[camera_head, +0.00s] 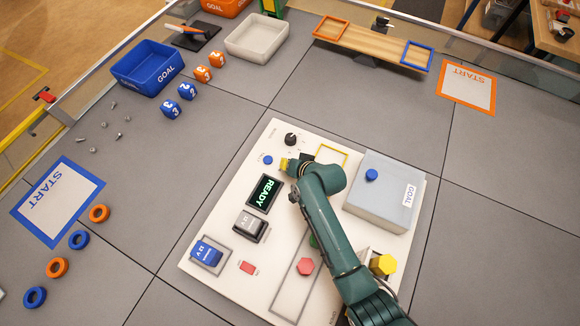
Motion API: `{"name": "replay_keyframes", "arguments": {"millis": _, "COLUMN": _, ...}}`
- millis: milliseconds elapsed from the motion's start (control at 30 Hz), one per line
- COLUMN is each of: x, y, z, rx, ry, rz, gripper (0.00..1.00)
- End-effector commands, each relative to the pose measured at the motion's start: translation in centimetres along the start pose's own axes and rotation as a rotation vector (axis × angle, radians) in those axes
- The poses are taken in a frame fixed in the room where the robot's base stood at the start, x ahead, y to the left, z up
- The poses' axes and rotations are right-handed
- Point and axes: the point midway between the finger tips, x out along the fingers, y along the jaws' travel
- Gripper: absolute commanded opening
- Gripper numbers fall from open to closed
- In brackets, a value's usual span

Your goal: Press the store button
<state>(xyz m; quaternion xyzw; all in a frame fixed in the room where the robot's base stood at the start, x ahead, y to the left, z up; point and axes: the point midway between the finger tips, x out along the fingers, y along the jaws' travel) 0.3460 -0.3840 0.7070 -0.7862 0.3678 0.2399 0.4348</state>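A white panel (230,212) lies on the grey floor mat in the head view. Near its upper left edge is a small round blue button (267,160). The print beside it is too small to read, so I cannot tell whether it is the store button. A display (265,194) reads READY. My gripper (287,164) is over the upper part of the panel, just right of the blue button and apart from it in the picture. A small yellow piece shows at its tip. My arm hides its fingers, and I cannot tell whether they are open.
Near my gripper are a black knob (291,139) and a yellow square outline (331,154). A grey box (383,195) with a blue knob stands right of my arm.

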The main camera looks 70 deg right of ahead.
Motion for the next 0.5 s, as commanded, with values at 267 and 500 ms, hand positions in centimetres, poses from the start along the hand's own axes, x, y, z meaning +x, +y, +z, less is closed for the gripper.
{"name": "replay_keyframes", "arguments": {"millis": 267, "x": 0.04, "y": 0.01, "z": 0.01, "rx": 0.000, "ry": 0.000, "rz": 0.000, "gripper": 0.04}}
{"name": "replay_keyframes", "arguments": {"millis": 500, "x": 0.04, "y": 0.01, "z": 0.01, "rx": 0.000, "ry": 0.000, "rz": 0.000, "gripper": 0.00}}
